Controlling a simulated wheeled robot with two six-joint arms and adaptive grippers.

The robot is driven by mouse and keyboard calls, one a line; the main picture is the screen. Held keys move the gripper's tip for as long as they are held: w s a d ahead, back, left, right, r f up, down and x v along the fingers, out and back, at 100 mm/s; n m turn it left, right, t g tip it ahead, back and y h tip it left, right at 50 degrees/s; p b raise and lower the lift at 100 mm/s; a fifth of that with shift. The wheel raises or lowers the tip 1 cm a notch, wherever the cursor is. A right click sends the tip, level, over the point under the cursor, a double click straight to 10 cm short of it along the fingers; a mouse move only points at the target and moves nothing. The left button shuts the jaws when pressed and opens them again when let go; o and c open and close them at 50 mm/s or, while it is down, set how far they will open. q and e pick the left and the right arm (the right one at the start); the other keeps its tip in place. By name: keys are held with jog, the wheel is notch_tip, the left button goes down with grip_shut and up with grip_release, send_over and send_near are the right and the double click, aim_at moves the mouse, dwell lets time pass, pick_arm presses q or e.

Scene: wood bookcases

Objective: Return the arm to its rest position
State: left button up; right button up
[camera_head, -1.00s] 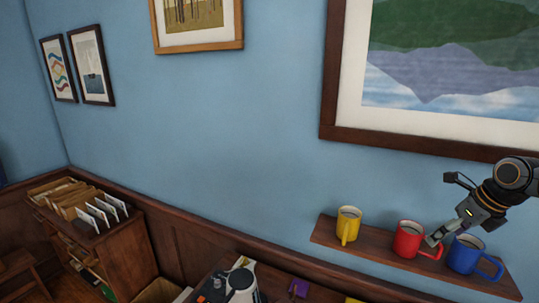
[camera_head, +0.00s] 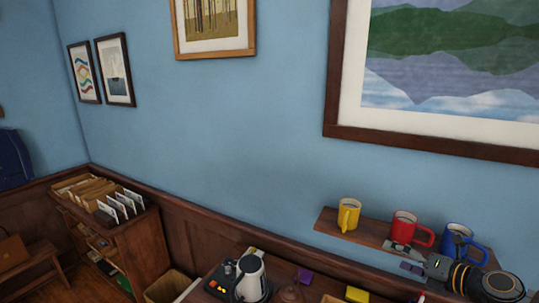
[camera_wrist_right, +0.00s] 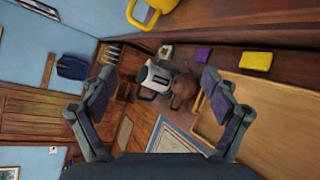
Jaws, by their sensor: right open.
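My right gripper (camera_head: 425,245) is at the lower right of the head view, in front of the wall shelf (camera_head: 368,236). It is open; both fingers stand wide apart in the right wrist view (camera_wrist_right: 157,76) with nothing between them. It partly covers the shelf and the lower part of the blue mug (camera_head: 466,247). The red mug (camera_head: 407,227) stands on the shelf just behind the fingers, and the yellow mug (camera_head: 348,214) stands at the shelf's left end. Part of the yellow mug shows at the top of the wrist view (camera_wrist_right: 147,12). My left gripper is not in view.
Below the shelf are a kettle (camera_head: 250,277), a purple item (camera_head: 304,276) and a yellow item (camera_head: 357,294). A large framed picture (camera_head: 430,140) hangs above. A wooden cabinet with files (camera_head: 140,245) stands at left.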

jog(key=s+f+m+h, duration=0.7)
jog(key=f+m+h, duration=0.3)
jog(key=m, duration=1)
jog(key=s+a+f+m+g+y, duration=0.1)
jog(key=s+a+f+m+g, duration=0.35)
jog(key=s, duration=0.45)
jog(key=s+a+f+m+g+y, duration=0.2)
jog(key=s+a+f+m+g, duration=0.3)
jog(key=s, duration=0.4)
notch_tip(320, 180, down, 30)
jog(key=s+d+r+b, duration=0.1)
jog(key=s+b, duration=0.1)
jog(key=b, duration=0.4)
pick_arm(q)
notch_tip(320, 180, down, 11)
jog(key=b, duration=0.4)
jog(key=shift+b, duration=0.4)
pick_arm(e)
jog(key=s+f, duration=0.9)
jog(key=f, duration=0.3)
jog(key=s+d+f+g, duration=0.1)
jog(key=s+f, duration=0.9)
jog(key=f, duration=0.2)
jog(key=shift+d+f+m, duration=0.25)
jog(key=shift+m, duration=0.2)
